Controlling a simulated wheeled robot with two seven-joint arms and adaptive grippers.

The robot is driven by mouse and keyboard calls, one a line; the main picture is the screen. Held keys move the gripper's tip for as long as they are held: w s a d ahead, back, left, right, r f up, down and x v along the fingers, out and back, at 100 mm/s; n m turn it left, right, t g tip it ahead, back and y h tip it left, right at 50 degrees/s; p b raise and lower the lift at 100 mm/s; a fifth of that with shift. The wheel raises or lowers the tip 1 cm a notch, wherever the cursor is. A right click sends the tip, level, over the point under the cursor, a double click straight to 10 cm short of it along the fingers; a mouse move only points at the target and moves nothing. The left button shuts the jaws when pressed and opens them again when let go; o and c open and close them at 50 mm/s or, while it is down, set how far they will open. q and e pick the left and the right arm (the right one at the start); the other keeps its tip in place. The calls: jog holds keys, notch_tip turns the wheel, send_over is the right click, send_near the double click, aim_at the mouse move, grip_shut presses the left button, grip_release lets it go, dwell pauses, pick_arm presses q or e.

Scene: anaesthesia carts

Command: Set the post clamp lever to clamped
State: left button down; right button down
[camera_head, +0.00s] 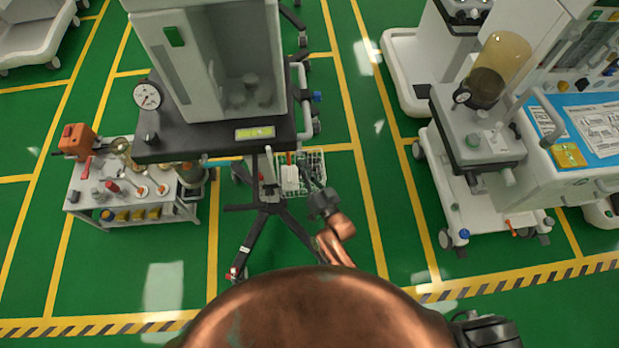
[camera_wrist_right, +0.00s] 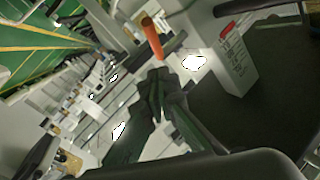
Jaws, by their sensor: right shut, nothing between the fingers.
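An orange lever, which looks like the post clamp lever, stands out just beyond my right gripper's fingertips in the right wrist view (camera_wrist_right: 152,38). In the head view a small orange piece (camera_head: 289,158) shows beside the dark stand post under the equipment shelf. I cannot tell whether the lever is at clamped. My right gripper (camera_head: 304,168) reaches in beside the post, below the shelf's front edge. In the wrist view its dark fingers (camera_wrist_right: 158,76) are together, with nothing between them. The fingertips are close to the lever; whether they touch is unclear.
The dark shelf (camera_head: 215,139) carries a white cabinet and overhangs the post area. A wire basket (camera_head: 312,165) hangs behind my right gripper. A tool cart (camera_head: 130,190) stands left, and an anaesthesia machine (camera_head: 480,150) right.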

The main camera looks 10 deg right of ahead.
aim_at(289, 155)
pick_arm(q)
jog(key=shift+w+d+f+b, duration=0.1)
jog(key=shift+w+f+b, duration=0.15)
jog(key=shift+w+b, duration=0.3)
jog(key=shift+w+d+f+b, duration=0.1)
jog(key=shift+w+f+b, duration=0.15)
jog(key=shift+w, duration=0.5)
pick_arm(e)
jog(key=shift+w+a+f, duration=0.6)
jog(key=shift+w+a, duration=0.05)
jog(key=shift+w, duration=0.15)
jog(key=shift+w+a+f, duration=0.6)
jog(key=shift+w+a, duration=0.05)
jog(key=shift+w, duration=0.1)
jog(key=shift+d+f, duration=0.1)
